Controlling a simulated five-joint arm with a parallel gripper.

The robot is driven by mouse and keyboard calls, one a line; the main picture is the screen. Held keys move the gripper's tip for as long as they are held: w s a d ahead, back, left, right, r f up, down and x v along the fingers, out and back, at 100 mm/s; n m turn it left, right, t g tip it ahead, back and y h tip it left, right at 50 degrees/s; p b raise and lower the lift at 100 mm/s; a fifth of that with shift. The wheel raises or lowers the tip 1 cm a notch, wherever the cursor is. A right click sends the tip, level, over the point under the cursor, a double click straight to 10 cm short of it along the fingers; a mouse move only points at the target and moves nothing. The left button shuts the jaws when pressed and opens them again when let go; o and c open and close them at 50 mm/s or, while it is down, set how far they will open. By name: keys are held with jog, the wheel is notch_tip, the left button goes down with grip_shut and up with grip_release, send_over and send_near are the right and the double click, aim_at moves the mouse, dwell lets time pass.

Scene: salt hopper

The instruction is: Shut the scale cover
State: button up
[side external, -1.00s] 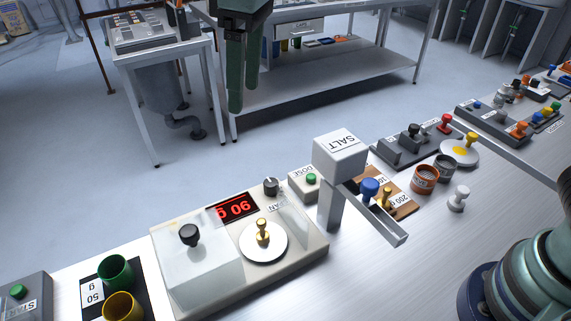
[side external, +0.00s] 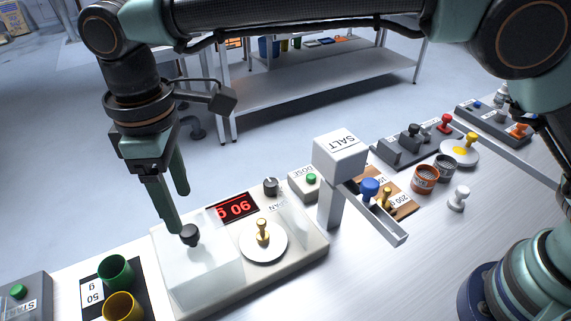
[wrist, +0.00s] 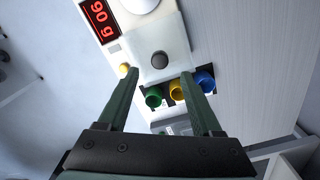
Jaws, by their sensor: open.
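The scale cover (side external: 200,272) is a pale translucent box with a black knob (side external: 190,235) on top. It sits at the left end of the scale (side external: 301,252), beside the round white pan (side external: 279,249), leaving the pan uncovered. A brass weight (side external: 263,232) stands on the pan. My gripper (side external: 178,210) is open and empty, pointing down at the knob, with one fingertip close to it; I cannot tell if they touch. In the wrist view the knob (wrist: 160,60) lies between and just beyond my two fingertips.
A red display (side external: 236,207) reads 90 g. Green (side external: 115,271) and yellow (side external: 122,306) cups stand left of the scale; a blue cup (wrist: 206,82) shows in the wrist view. The salt hopper (side external: 340,157) and its chute rise to the right.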

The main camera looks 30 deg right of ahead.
aim_at(189, 230)
notch_tip(189, 230, down, 6)
dwell(0.4)
grip_shut()
jog(key=shift+r, duration=0.1)
dwell(1.2)
